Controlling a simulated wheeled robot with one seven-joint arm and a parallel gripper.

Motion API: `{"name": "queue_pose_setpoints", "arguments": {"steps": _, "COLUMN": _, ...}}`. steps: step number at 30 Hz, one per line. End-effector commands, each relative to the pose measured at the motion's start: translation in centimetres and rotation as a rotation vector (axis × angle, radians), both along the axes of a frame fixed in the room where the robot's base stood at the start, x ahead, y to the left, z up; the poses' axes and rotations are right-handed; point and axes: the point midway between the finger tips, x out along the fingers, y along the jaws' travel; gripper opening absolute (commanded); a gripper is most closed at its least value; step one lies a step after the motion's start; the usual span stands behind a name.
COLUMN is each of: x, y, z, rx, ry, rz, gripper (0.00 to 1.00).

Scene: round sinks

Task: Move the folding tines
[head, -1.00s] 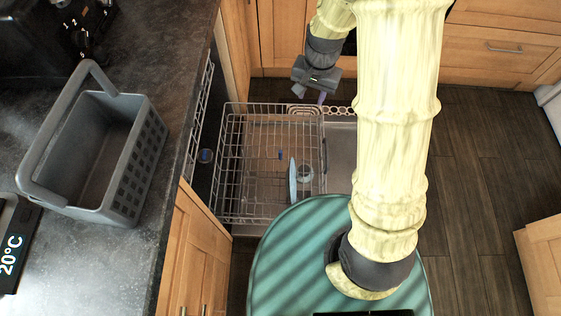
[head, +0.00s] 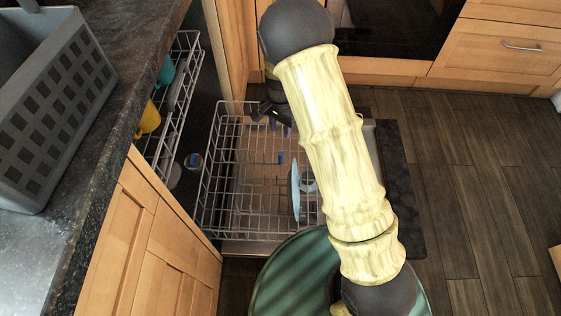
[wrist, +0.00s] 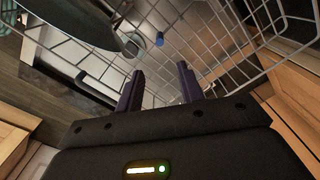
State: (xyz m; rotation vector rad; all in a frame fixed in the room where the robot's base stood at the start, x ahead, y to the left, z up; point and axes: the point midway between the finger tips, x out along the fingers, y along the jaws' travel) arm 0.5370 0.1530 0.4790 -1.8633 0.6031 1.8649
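The lower dishwasher rack (head: 207,190) is a wire basket, pulled out over the open door. The folding tines cannot be clearly told apart from its other wires. A small blue piece (head: 281,158) sits on the wires inside, and a blue piece shows in the wrist view (wrist: 159,40). A pale blue plate (head: 295,192) stands on edge in the rack. My gripper (head: 262,108) is at the far end of the rack, partly hidden by my arm. In the wrist view its dark fingers (wrist: 160,84) are apart with nothing between them, close to the wires.
The upper rack (head: 186,75) at left holds an orange mug (head: 149,118) and a teal cup (head: 166,72). A grey basket (head: 58,110) stands on the dark counter. Wooden cabinets border the rack's far side. Floor at right is clear.

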Motion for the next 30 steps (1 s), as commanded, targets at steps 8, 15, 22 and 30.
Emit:
{"name": "queue_pose_setpoints", "arguments": {"steps": 8, "x": 0.0, "y": 0.0, "z": 0.0, "rx": 0.000, "ry": 0.000, "rz": 0.001, "gripper": 0.38}}
{"name": "queue_pose_setpoints", "arguments": {"steps": 15, "x": 0.0, "y": 0.0, "z": -2.4, "rx": 0.001, "ry": 0.001, "rz": 0.001, "gripper": 0.38}}
{"name": "queue_pose_setpoints", "arguments": {"steps": 22, "x": -0.1, "y": -0.1, "z": -6.6, "rx": -0.001, "ry": 0.002, "rz": 0.001, "gripper": 0.38}}
{"name": "queue_pose_setpoints", "arguments": {"steps": 30, "x": 0.0, "y": 0.0, "z": -11.3, "rx": 0.001, "ry": 0.001, "rz": 0.001, "gripper": 0.38}}
